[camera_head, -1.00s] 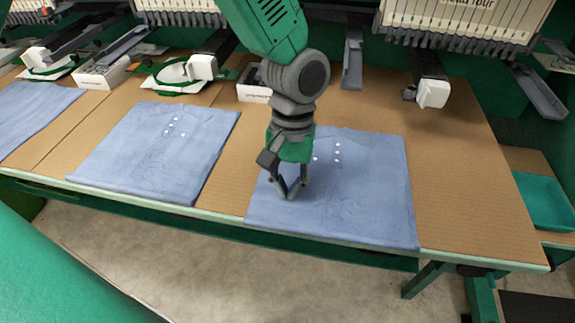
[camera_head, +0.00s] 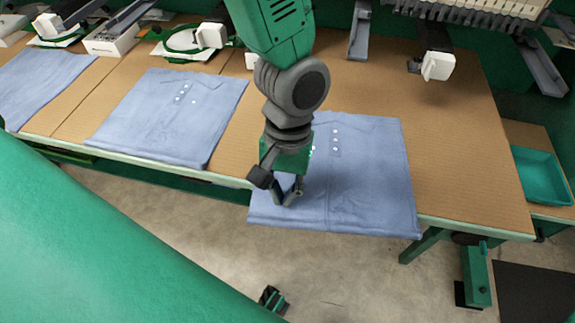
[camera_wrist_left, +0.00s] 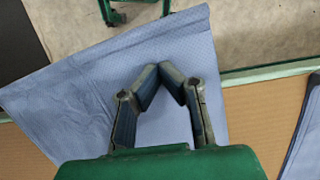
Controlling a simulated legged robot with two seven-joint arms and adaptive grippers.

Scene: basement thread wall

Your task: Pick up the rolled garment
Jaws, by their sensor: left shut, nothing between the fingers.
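No rolled garment shows; a light blue shirt (camera_head: 370,175) lies flat under my left gripper (camera_head: 288,199), with its near hem past the table's front edge. White buttons show on its placket. In the head view the gripper points down at the shirt's near left part. My right gripper is not identifiable in view.
Two more blue shirts (camera_head: 165,115) (camera_head: 42,82) lie flat to the left on the cardboard-brown table (camera_head: 460,130). Embroidery machine heads (camera_head: 438,66) stand along the back. A teal tray (camera_head: 543,175) is at the right. Concrete floor (camera_head: 340,275) is open in front.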

